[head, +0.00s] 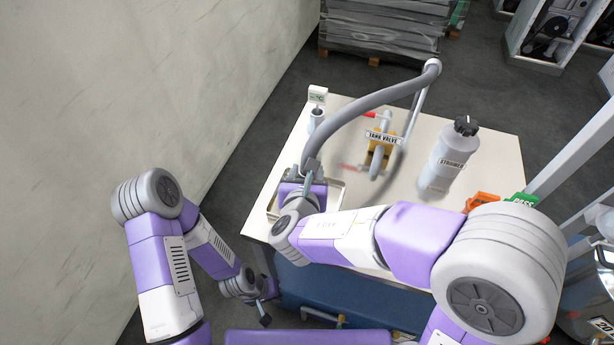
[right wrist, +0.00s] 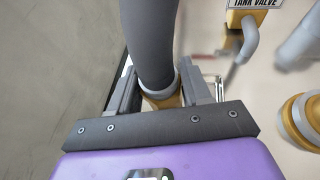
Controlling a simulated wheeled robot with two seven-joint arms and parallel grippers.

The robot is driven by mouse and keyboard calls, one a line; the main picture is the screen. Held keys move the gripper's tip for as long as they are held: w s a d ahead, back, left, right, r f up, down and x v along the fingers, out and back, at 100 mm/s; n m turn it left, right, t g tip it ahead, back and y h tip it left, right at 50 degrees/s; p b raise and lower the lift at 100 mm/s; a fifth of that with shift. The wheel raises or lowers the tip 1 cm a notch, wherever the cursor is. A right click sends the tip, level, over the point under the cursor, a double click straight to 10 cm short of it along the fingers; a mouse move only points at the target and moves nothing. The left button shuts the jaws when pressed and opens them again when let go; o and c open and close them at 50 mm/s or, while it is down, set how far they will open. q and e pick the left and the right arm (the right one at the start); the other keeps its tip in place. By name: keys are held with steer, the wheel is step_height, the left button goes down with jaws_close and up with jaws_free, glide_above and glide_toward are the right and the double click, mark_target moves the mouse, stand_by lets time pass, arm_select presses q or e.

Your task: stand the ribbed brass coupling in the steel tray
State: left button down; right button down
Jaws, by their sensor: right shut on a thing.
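The ribbed brass coupling (right wrist: 162,102) is at the end of a thick grey hose (head: 350,125). In the right wrist view it shows only partly, below a pale collar and between the fingers. My right gripper (right wrist: 160,92) is shut on it. The steel tray (head: 339,193) lies at the table's left front corner, largely hidden under my right wrist. The coupling is over the tray area; whether it touches the tray floor cannot be seen. My left gripper (head: 264,305) hangs low in front of the table, empty, its fingers apart.
The hose arches from a standing pipe (head: 423,95). A tank valve (head: 380,145) with red handles and a grey strainer canister (head: 449,160) stand on the table (head: 490,150). A small signed post (head: 317,105) is behind the tray. A wall (head: 200,80) is at left.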

steer(key=shift+r, duration=0.1)
steer(key=shift+c, duration=2.4)
jaws_free()
steer(key=p+v, duration=0.3)
steer(key=v, duration=0.9)
